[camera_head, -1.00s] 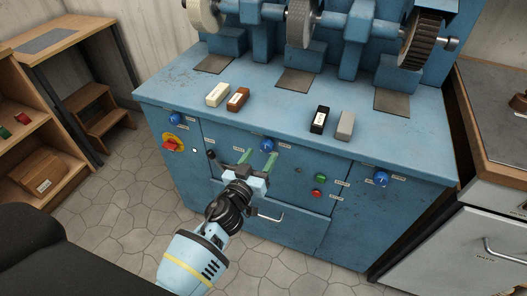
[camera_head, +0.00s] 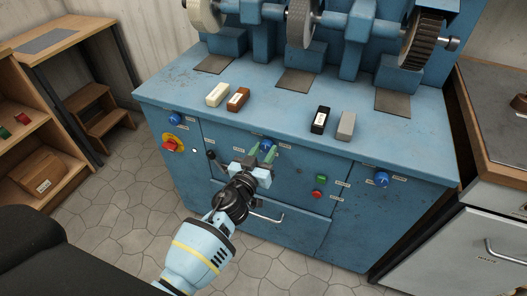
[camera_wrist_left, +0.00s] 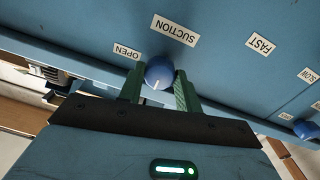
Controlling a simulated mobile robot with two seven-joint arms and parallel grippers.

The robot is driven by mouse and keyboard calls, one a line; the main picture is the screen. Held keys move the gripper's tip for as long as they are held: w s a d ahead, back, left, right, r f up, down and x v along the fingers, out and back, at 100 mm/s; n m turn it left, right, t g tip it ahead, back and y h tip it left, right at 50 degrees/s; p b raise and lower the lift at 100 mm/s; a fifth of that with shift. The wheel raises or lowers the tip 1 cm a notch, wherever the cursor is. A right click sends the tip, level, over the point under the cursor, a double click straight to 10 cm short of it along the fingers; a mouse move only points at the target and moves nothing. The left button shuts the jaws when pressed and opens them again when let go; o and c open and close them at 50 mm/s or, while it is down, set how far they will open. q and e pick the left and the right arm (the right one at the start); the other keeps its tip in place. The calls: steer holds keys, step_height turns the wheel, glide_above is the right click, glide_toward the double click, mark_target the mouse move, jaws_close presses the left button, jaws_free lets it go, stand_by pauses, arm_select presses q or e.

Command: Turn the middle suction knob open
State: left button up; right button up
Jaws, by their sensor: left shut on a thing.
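The middle suction knob (camera_head: 266,143) is a round blue knob on the front panel of the blue grinding machine (camera_head: 345,235). In the left wrist view the knob (camera_wrist_left: 159,72) sits between the two green fingers of my left gripper (camera_wrist_left: 160,84), which is shut on it. A short white mark shows on the knob's near side. The SUCTION label (camera_wrist_left: 175,30) and the OPEN label (camera_wrist_left: 127,52) are beside it. In the head view my left gripper (camera_head: 263,153) partly hides the knob. My right gripper is not in view.
Other blue knobs are at the left (camera_head: 176,118) and right (camera_head: 382,179) of the panel. A red and yellow switch (camera_head: 170,145), a green button (camera_head: 321,178) and a red button (camera_head: 317,194) are nearby. A handle (camera_head: 266,218) sticks out below my gripper.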

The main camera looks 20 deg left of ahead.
arm_select(q)
steer(key=shift+m, duration=0.4)
steer(key=m, duration=0.3)
steer(key=shift+m, duration=0.4)
steer(key=m, duration=0.8)
steer(key=shift+m, duration=0.4)
steer(key=m, duration=0.3)
steer(key=shift+m+y, duration=0.3)
steer(key=shift+m, duration=0.4)
steer(key=o, duration=1)
